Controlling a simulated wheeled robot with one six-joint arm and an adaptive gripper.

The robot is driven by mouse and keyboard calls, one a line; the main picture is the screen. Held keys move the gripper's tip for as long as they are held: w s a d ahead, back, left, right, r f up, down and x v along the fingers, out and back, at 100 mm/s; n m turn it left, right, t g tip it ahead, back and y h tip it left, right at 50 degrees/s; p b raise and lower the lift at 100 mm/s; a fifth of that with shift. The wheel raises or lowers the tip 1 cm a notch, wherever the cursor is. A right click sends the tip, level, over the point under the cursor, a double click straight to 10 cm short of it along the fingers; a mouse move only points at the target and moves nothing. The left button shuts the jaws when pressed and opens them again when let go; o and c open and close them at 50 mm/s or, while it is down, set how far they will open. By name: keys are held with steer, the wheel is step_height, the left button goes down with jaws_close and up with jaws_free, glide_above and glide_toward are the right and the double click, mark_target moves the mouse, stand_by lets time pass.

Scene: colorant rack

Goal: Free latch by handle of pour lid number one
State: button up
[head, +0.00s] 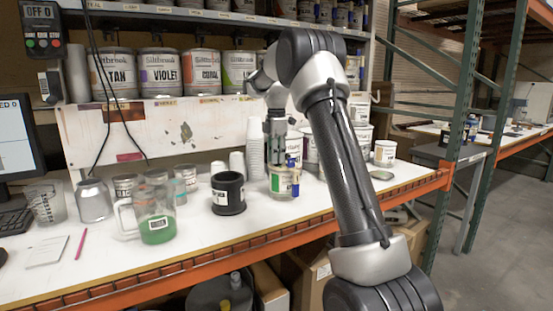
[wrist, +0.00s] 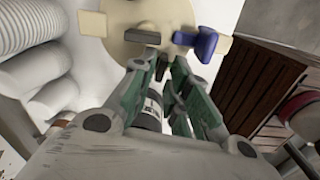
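A pour lid with a round cream top (wrist: 118,38) and pale tabs fills the top of the wrist view. A blue handle (wrist: 206,45) stands at its right, and a short dark grey piece (wrist: 143,37) lies left of the handle. In the head view the lid's blue part (head: 292,160) shows on a small can (head: 283,184) standing on the bench. My gripper (wrist: 168,60) points down over the lid. Its green-grey fingers are slightly apart with nothing seen held between them. Contact with the lid cannot be told. My gripper covers part of the lid in the head view.
Stacked white cups (head: 255,153) stand close left of the can. A black pot (head: 228,193) and a jug with green liquid (head: 155,218) stand further left. White containers (head: 310,147) stand close behind at right. The bench front (head: 200,250) is clear.

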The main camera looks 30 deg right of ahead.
step_height(320, 180, up, 11)
stand_by(0.3)
steer(key=shift+r, duration=0.1)
steer(key=m, duration=0.7)
glide_above(276, 166)
steer(key=f, duration=0.5)
steer(key=shift+w+d+f, duration=0.1)
steer(key=shift+d+f, duration=0.1)
steer(key=shift+f, duration=0.15)
steer(key=s+a+f+m+t, duration=0.1)
steer(key=s+a+m, duration=0.2)
steer(key=s, duration=1)
steer(key=s+a+f+m+t, duration=0.1)
steer(key=s+a+m+t, duration=0.1)
steer(key=s, duration=1.2)
steer(key=s+a+f+m+t, duration=0.1)
steer(key=s+a+m, duration=0.3)
steer(key=s, duration=0.9)
steer(key=shift+s+a, duration=0.15)
steer(key=shift+a, duration=0.1)
